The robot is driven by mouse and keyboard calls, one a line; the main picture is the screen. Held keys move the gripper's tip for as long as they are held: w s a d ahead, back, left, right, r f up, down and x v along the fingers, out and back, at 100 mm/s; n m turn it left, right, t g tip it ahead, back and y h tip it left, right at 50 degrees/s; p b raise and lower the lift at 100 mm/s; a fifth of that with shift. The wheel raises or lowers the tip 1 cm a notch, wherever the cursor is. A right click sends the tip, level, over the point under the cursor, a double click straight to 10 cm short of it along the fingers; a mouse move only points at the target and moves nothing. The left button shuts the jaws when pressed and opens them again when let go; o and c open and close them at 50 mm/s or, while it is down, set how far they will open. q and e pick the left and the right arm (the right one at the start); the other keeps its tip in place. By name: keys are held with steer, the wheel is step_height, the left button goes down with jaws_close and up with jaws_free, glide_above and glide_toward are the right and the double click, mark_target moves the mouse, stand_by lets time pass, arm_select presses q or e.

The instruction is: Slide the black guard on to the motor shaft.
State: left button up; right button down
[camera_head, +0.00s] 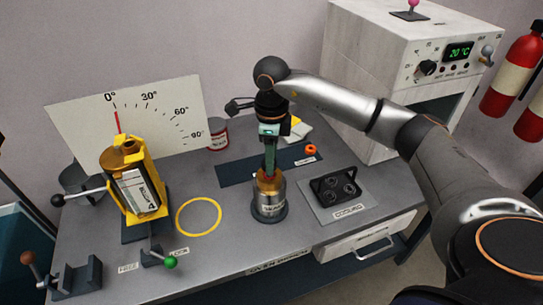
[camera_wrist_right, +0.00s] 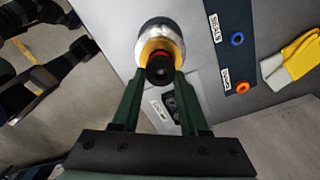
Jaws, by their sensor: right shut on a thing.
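My right gripper (camera_head: 268,172) points down over the motor (camera_head: 268,203), which stands upright on a black base with a silver body and a brass-coloured top. In the right wrist view, the right gripper's green fingers (camera_wrist_right: 160,78) are shut on a black round piece (camera_wrist_right: 160,70), which looks like the black guard. Behind it in that view is the motor (camera_wrist_right: 155,28), with a yellow-brass top and a red ring. The fingers hide most of the guard in the head view. The shaft is hidden, so I cannot tell whether the guard is around it. My left gripper is not in view.
A yellow holder (camera_head: 148,172) with a grey block stands left, before an angle-scale board (camera_head: 175,118). A yellow ring (camera_head: 199,217) marks the table. A black three-hole part (camera_head: 336,187) lies right of the motor. An orange ring (camera_head: 310,150) lies on the dark strip behind.

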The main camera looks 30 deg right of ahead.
steer(key=shift+f+b, duration=0.45)
steer(key=shift+f, duration=0.25)
steer(key=shift+c, duration=1.7)
jaws_free()
step_height(320, 180, up, 13)
steer(key=shift+f, duration=0.2)
